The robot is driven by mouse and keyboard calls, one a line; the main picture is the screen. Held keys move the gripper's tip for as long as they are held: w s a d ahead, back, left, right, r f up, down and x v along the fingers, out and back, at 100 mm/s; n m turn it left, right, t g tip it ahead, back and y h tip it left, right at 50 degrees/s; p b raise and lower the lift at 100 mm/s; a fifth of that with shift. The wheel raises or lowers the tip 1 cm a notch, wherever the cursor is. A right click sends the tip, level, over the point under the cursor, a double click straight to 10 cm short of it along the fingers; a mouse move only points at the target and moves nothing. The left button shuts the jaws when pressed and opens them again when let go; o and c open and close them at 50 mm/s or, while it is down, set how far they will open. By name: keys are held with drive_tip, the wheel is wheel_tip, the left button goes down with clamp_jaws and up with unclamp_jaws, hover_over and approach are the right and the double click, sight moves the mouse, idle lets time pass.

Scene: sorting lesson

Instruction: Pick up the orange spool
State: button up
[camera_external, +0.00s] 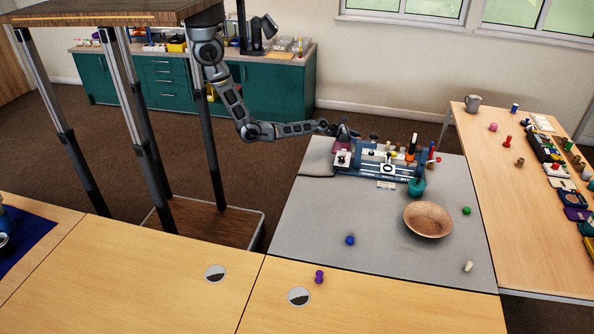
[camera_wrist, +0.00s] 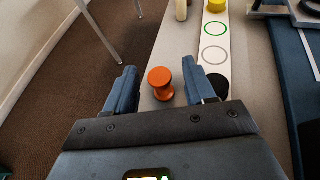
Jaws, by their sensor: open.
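The orange spool (camera_wrist: 160,84) stands upright on the grey mat in the wrist view. It shows between the two fingers of my gripper (camera_wrist: 158,70), with a gap to each finger. My gripper is open and holds nothing. In the external view my gripper (camera_external: 345,131) is at the far left end of the apparatus on the grey-topped table. An orange item (camera_external: 411,148) shows near the right part of that apparatus; I cannot tell if it is the same spool.
A white strip (camera_wrist: 214,50) with ring marks and a yellow piece (camera_wrist: 216,5) lies right of the spool. A wooden bowl (camera_external: 428,220), a blue ball (camera_external: 350,240) and a green ball (camera_external: 467,211) are on the grey table (camera_external: 310,235).

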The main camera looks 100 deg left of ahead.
drive_tip(key=shift+w+a+f, duration=0.15)
drive_tip(key=shift+w+f, duration=0.1)
drive_tip(key=shift+w, duration=0.2)
drive_tip(key=shift+c, duration=0.4)
clamp_jaws()
